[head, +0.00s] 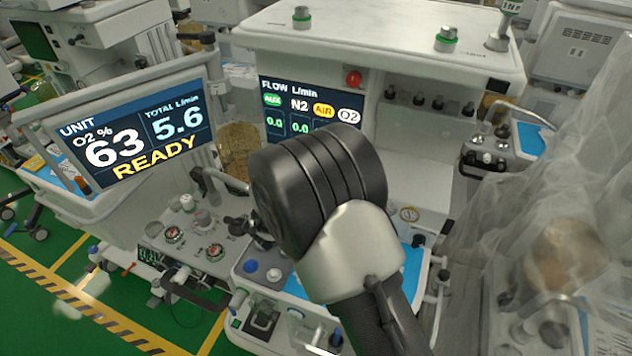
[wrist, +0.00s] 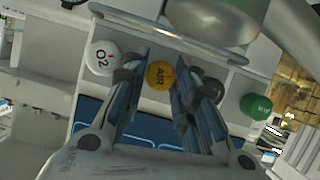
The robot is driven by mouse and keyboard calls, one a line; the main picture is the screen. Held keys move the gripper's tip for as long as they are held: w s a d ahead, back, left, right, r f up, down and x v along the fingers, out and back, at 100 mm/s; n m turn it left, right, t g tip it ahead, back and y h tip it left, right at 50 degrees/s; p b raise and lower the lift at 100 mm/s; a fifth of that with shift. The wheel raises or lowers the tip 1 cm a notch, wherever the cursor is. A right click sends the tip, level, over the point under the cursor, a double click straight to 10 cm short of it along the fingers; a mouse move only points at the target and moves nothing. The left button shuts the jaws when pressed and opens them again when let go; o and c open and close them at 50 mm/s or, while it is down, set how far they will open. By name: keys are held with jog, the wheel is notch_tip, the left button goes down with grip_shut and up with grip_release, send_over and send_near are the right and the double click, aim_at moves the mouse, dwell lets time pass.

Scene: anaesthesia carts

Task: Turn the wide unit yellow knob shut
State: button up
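The yellow knob (wrist: 159,75), marked AIR, shows in the wrist view between the two fingers of my gripper (wrist: 162,68). The fingers are apart, one on each side of it; I cannot tell whether they touch it. A white O2 knob (wrist: 103,57) is left of the left finger. A black knob (wrist: 214,93) is partly hidden behind the right finger, and a green knob (wrist: 257,106) is farther right. In the head view my arm covers the knobs and gripper. The wide unit's flow screen (head: 290,112) shows 0.0 for AUX and N2; the other readings are hidden.
A tilted screen (head: 130,132) on the left reads O2 63, total 5.6, READY. A red button (head: 353,79) sits above the flow screen. A cart under clear plastic sheeting (head: 520,200) stands close on the right. Green floor (head: 40,325) is open at lower left.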

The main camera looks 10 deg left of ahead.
jog(key=c, duration=0.4)
jog(key=shift+f+b, duration=0.1)
jog(key=shift+b, duration=0.35)
jog(key=m+y+b, duration=0.1)
jog(key=m+b, duration=0.1)
jog(key=b, duration=0.1)
jog(key=m+y+b, duration=0.1)
jog(key=m+b, duration=0.1)
jog(key=b, duration=0.2)
jog(key=shift+d+y, duration=0.2)
jog(key=shift+y, duration=0.1)
jog(key=shift+t, duration=0.3)
jog(key=o, duration=0.8)
